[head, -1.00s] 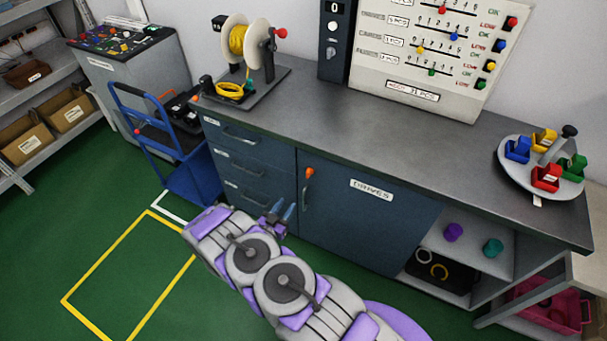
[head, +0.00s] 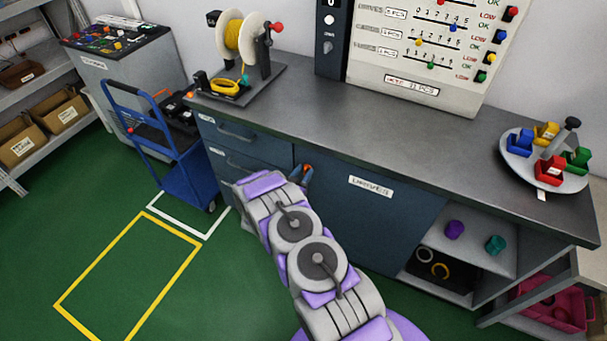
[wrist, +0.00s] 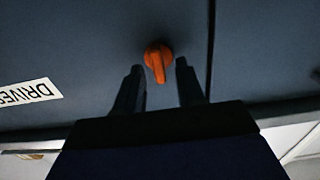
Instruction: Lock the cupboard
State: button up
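The cupboard (head: 385,222) is a dark blue door with a white label under the bench top, and it looks closed. Its orange turn knob (wrist: 157,60) shows in the wrist view, just beyond and between my two dark fingertips; its tab points down in that picture. In the head view the knob (head: 307,169) is a small orange spot at the door's upper left, partly covered by my gripper (head: 304,178). My gripper (wrist: 158,78) is open, with a finger on each side of the knob and a gap to each.
Drawers (head: 238,148) are left of the door. A blue trolley (head: 185,165) stands further left. An open shelf (head: 470,250) with small cups is to the right. The bench top (head: 400,130) carries a wire spool (head: 236,38) and a round tray (head: 518,146). Green floor at the left is clear.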

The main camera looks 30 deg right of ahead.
jog(key=shift+w+d, duration=0.2)
jog(key=shift+d, duration=0.1)
jog(key=shift+c, duration=0.2)
grip_shut()
jog(key=shift+a, duration=0.1)
